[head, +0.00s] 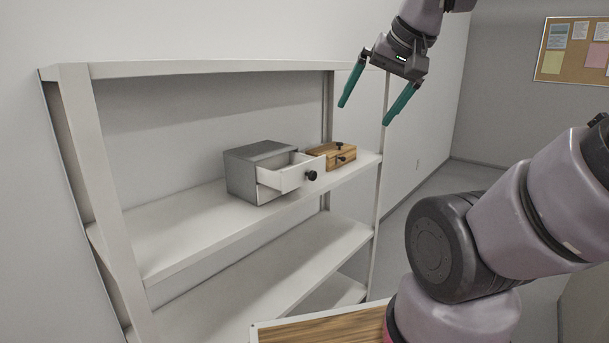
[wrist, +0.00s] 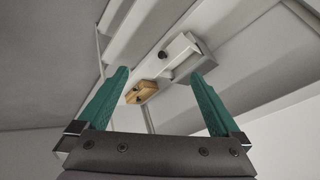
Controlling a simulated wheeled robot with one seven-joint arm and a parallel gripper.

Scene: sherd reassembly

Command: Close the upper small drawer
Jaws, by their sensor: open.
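A small wooden drawer unit (head: 318,157) stands on the shelf, with two black knobs (head: 340,159) one above the other. Whether its upper drawer sticks out is too small to tell. Left of it is a grey cabinet (head: 240,175) with a white drawer (head: 288,179) pulled well out, bearing one black knob (head: 311,176). My gripper (head: 365,113) is open and empty, above the shelf unit's right end, apart from both units. The wrist view shows the wooden unit (wrist: 148,87) and the white drawer (wrist: 182,57) beyond my open fingers (wrist: 160,74).
The white shelf unit (head: 190,70) has a top board above the drawers and right uprights near my gripper. The shelf left of the grey cabinet is clear. A wood-topped surface (head: 320,328) is low in front. A cork board (head: 575,52) hangs on the far wall.

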